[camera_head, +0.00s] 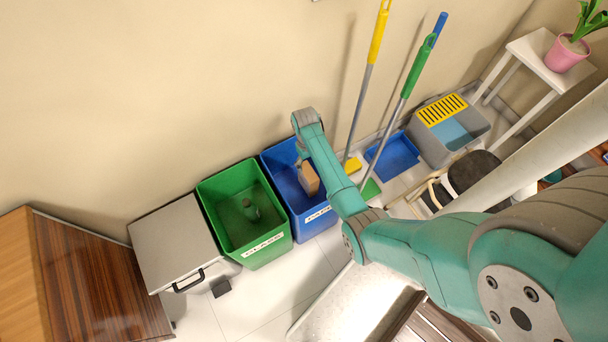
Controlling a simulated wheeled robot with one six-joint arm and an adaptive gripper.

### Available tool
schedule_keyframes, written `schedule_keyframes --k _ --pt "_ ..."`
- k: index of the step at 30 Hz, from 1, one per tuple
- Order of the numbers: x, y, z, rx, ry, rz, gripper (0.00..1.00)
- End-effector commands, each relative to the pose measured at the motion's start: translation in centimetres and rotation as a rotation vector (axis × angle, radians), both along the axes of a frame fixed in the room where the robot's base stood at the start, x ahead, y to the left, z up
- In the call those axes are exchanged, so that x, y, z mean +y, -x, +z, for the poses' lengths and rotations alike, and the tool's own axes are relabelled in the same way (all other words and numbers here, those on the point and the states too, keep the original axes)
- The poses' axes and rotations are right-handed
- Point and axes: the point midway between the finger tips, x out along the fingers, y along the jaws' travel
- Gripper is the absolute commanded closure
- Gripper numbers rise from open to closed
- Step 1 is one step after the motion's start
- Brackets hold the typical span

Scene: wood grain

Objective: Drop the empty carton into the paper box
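The carton (309,179), a small tan box, shows within the opening of the blue paper box (279,165). I cannot tell whether it hangs above the floor of the box or rests inside. My gripper (301,161) is over the blue box, right by the carton's upper end. My forearm and wrist hide most of the gripper, so its fingers and any grip on the carton are not clear. The paper box has a white label on its front, and my forearm covers its right part.
A grey lidded bin (172,240) is further left. Broom handles (369,80), a blue dustpan (393,157) and a grey mop bucket (455,137) are to the right.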

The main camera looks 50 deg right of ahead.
Motion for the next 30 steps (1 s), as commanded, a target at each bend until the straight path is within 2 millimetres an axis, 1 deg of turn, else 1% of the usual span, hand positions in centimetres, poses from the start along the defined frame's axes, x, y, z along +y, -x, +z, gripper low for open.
schedule_keyframes --k 7,11,14,24,27,30 --pt "0.0 0.0 0.0 0.0 0.0 0.0 0.25" --pt "-0.1 -0.1 0.7 -0.001 0.0 0.0 0.25" --pt "-0.1 -0.4 2.0 -0.002 0.001 0.0 0.25" --pt "-0.4 -1.3 8.5 -0.002 0.001 0.0 0.25" --pt "-0.4 -1.5 10.0 -0.001 0.0 0.0 0.25" --pt "-0.5 -1.6 11.0 -0.001 0.0 0.0 0.25"
